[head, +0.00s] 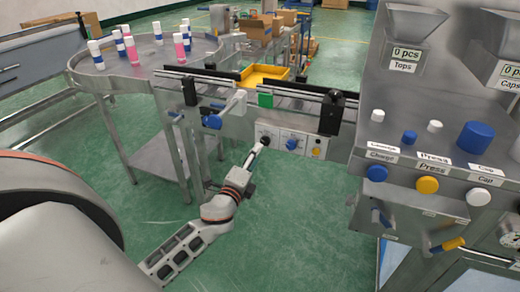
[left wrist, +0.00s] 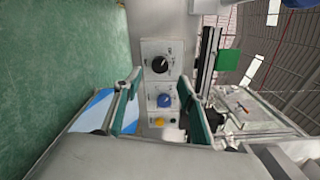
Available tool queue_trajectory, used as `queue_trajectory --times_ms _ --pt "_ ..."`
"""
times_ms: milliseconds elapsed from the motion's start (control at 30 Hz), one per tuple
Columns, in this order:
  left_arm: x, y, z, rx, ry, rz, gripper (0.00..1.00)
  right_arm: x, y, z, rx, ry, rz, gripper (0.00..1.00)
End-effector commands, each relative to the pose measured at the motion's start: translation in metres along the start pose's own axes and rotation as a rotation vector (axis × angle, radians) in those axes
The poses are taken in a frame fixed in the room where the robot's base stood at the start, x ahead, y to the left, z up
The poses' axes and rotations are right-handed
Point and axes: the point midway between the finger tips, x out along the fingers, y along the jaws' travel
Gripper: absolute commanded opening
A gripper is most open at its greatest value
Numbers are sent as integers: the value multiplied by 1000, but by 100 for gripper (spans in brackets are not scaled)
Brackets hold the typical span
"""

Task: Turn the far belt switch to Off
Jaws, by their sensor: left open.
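The belt control panel (head: 279,139) is on the conveyor's near side and carries a black knob (head: 265,140), a blue knob (head: 292,144) and a yellow button (head: 316,152). Which knob is the far belt switch cannot be read. My left gripper (head: 257,150) is open and empty, its tips close to the black knob. In the left wrist view the spread fingertips (left wrist: 160,76) frame the panel, with the black knob (left wrist: 160,64) just beyond them and the blue knob (left wrist: 164,100) between the fingers. Contact and the knob's setting cannot be told. My right gripper is out of view.
The conveyor carries a yellow tray (head: 264,77). A crimping station (head: 410,110) with hoppers, knobs and buttons stands at right. Green floor (head: 290,220) is clear below the panel.

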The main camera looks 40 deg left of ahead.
Motion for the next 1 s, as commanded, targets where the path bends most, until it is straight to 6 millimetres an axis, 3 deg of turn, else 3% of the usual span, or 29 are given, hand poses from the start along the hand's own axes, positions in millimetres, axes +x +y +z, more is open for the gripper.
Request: queue_trajectory --times_ms 100,300,1000 --pt "-22 1 0 -1 1 2 41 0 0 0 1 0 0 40" --pt "-43 0 0 -2 0 0 41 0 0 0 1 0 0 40" --pt "-49 2 -2 -11 4 5 41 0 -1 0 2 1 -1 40"
